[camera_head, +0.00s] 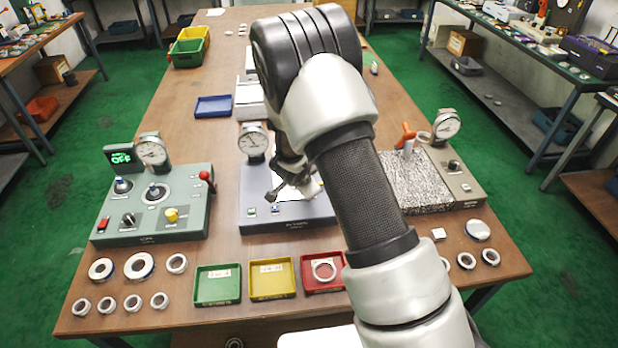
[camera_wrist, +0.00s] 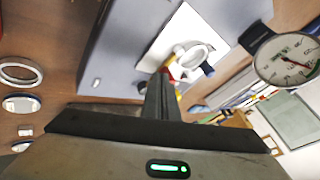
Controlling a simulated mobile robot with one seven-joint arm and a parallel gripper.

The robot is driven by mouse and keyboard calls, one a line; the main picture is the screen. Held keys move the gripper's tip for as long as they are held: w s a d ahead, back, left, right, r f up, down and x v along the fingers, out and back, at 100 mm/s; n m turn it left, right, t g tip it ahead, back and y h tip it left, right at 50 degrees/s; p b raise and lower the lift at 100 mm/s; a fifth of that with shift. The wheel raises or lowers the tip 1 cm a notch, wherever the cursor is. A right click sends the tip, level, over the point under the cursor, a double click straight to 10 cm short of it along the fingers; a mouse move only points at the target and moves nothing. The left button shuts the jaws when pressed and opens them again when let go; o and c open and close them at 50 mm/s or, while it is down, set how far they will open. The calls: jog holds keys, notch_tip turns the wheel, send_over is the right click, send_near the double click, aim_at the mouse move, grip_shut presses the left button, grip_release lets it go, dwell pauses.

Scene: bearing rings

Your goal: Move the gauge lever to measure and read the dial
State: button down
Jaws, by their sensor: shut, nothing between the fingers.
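The middle gauge station, a blue-grey block (camera_head: 262,216), stands on the table with a white plate on top. Its round dial (camera_head: 252,141) stands at its back; in the wrist view a dial (camera_wrist: 288,60) shows at right, its reading too small to make out. My arm partly covers this station in the head view. I cannot make out its lever clearly.
A green station (camera_head: 150,207) with a red-knobbed lever and an OFF display stands left. A speckled station (camera_head: 416,180) with an orange handle stands right. Green (camera_head: 218,297), yellow (camera_head: 272,292) and red (camera_head: 310,286) trays lie in front; the red one holds a ring. Loose rings lie at both front corners.

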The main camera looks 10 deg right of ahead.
jog(key=shift+w+a+r+p, duration=0.15)
jog(key=shift+w+p, duration=0.1)
jog(key=shift+p, duration=0.05)
jog(key=shift+w+a, duration=0.15)
dwell(0.4)
